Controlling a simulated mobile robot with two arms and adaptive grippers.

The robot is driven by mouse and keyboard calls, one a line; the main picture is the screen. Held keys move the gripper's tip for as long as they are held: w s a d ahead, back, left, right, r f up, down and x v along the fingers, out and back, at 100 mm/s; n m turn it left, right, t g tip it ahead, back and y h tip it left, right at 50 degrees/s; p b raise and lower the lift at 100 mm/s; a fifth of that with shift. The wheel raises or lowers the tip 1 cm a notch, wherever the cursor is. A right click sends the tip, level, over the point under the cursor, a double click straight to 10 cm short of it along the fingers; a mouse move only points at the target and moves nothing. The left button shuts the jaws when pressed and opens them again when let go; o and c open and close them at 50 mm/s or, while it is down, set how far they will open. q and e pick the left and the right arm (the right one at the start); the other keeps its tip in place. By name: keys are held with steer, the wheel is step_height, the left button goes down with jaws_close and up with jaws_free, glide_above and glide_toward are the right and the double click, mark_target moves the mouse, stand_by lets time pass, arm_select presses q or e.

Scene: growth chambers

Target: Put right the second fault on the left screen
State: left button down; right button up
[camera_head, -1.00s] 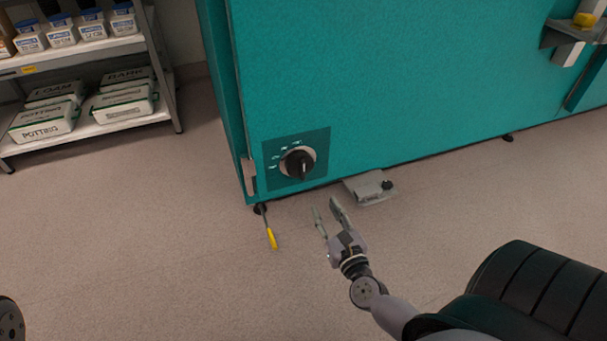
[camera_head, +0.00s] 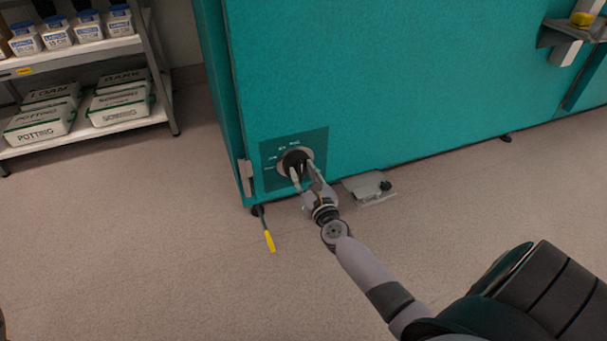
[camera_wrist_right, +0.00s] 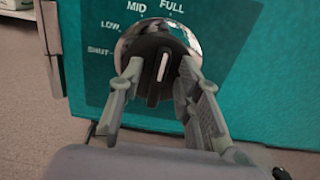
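A round dial with a black knob (camera_head: 296,160) sits low on the front of the teal chamber (camera_head: 400,80). In the right wrist view the knob (camera_wrist_right: 158,68) has a raised bar with a white line, near upright and leaning slightly right. Labels around it read SHUT, LOW, MID and FULL. My right gripper (camera_head: 303,172) is at the dial; in the wrist view its two fingers (camera_wrist_right: 155,82) stand open, one on each side of the bar, with gaps showing. Whether they touch the dial's rim I cannot tell. My left gripper and the screen are not in view.
A yellow-handled tool (camera_head: 268,238) is under the chamber's left corner. A grey pedal-like plate (camera_head: 369,188) is on the floor right of the dial. A shelf rack (camera_head: 140,112) with tubs and potting boxes stands at the left.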

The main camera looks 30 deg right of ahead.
jaws_close()
stand_by(0.3)
